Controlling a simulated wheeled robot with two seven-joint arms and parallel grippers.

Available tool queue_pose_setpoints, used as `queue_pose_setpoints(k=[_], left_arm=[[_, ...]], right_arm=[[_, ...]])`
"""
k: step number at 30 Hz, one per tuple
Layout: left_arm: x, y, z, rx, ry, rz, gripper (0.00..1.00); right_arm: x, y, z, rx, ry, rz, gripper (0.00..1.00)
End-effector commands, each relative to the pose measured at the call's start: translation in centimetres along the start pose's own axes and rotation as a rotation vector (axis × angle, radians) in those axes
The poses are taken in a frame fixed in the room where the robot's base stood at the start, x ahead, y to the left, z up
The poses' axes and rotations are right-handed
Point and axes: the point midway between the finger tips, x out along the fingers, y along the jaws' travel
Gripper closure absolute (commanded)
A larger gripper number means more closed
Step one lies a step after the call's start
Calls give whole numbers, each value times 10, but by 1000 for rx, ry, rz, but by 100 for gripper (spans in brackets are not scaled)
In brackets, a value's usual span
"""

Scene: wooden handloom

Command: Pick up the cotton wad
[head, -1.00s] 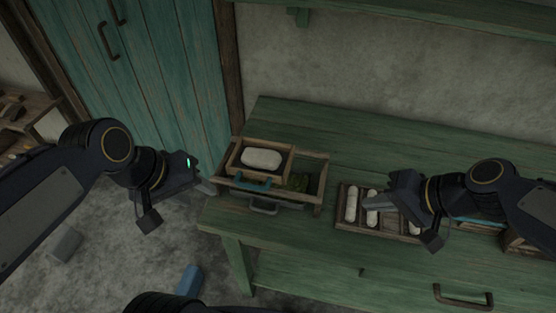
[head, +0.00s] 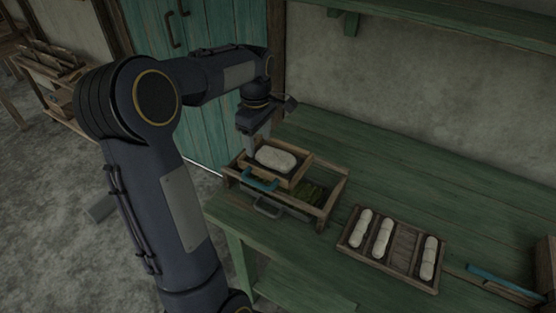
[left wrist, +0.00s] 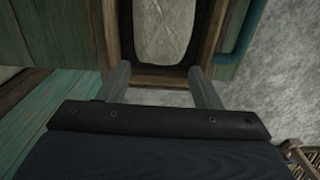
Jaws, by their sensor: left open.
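The cotton wad (head: 276,159) is a pale, rounded, oblong lump lying in a small wooden box (head: 298,177) with a blue handle. This box sits on a wooden frame on the green bench. My left gripper (head: 257,144) is over the far left end of the box, pointing down. It is open. In the left wrist view the two fingers (left wrist: 161,84) are spread near one end of the box, with the wad (left wrist: 163,32) beyond them. My right gripper is out of view.
A compartmented tray (head: 403,247) holding white rolls, with one empty slot, lies to the right on the green bench (head: 400,173). A dark green item (head: 309,193) lies in the frame beside the box. A blue strip (head: 500,281) lies far right. The bench behind is clear.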

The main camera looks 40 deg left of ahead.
Motion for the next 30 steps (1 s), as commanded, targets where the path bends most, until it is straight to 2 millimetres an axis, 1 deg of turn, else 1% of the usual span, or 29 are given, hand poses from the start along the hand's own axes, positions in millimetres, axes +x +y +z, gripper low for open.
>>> queue_pose_setpoints(k=[1,3,6,14,17,21,22,30], left_arm=[[10,0,0,0,-1,-4,42],[20,0,0,0,-1,-3,42],[29,1,0,0,0,0,42],[32,1,0,1,-1,0,42],[31,1,0,1,-1,1,54],[31,1,0,1,-1,1,72],[31,1,0,1,-1,1,73],[30,1,0,1,-1,1,74]], right_arm=[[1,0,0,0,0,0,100],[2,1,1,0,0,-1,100],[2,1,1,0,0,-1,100],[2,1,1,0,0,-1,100],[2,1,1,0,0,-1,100],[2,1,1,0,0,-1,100],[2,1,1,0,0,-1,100],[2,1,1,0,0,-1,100]])
